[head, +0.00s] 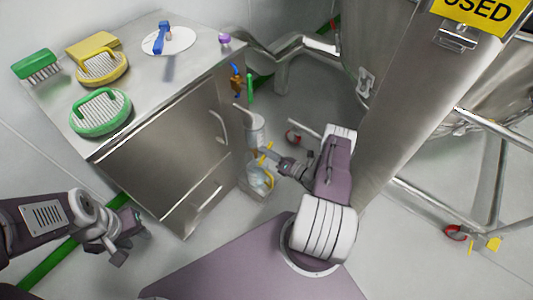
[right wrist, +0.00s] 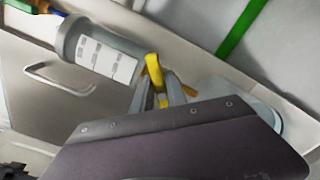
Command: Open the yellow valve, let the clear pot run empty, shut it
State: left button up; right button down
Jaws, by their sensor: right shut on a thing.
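The clear pot (head: 255,128) is a pale upright cylinder beside the steel cabinet. In the right wrist view the pot (right wrist: 98,48) shows a white printed label; its fill level cannot be made out. The yellow valve (head: 265,157) sits below the pot, above a clear lower vessel (head: 259,181). My right gripper (head: 270,156) is at the valve. In the right wrist view its fingers (right wrist: 163,88) are shut on the yellow valve handle (right wrist: 153,70); they partly hide it. My left gripper (head: 128,236) is open and empty, low in front of the cabinet.
The steel cabinet (head: 165,145) carries green brushes (head: 100,112), a yellow brush (head: 101,67) and a white dish (head: 168,41) with a blue tool. Steel pipes and a large steel column (head: 425,100) stand to the right. The floor right of the lower vessel is partly clear.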

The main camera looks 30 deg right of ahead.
jog(key=m, duration=0.1)
jog(key=m+b, duration=0.1)
jog(key=m, duration=0.1)
jog(key=shift+d+f+m, duration=0.1)
jog(key=shift+f+m, duration=0.15)
jog(key=shift+m, duration=0.05)
jog(key=shift+f+m+b, duration=0.15)
jog(key=shift+m+b, duration=0.65)
jog(key=shift+m, duration=1.2)
jog(key=c, duration=1.3)
grip_release()
jog(key=p+v, duration=0.2)
jog(key=v, duration=0.7)
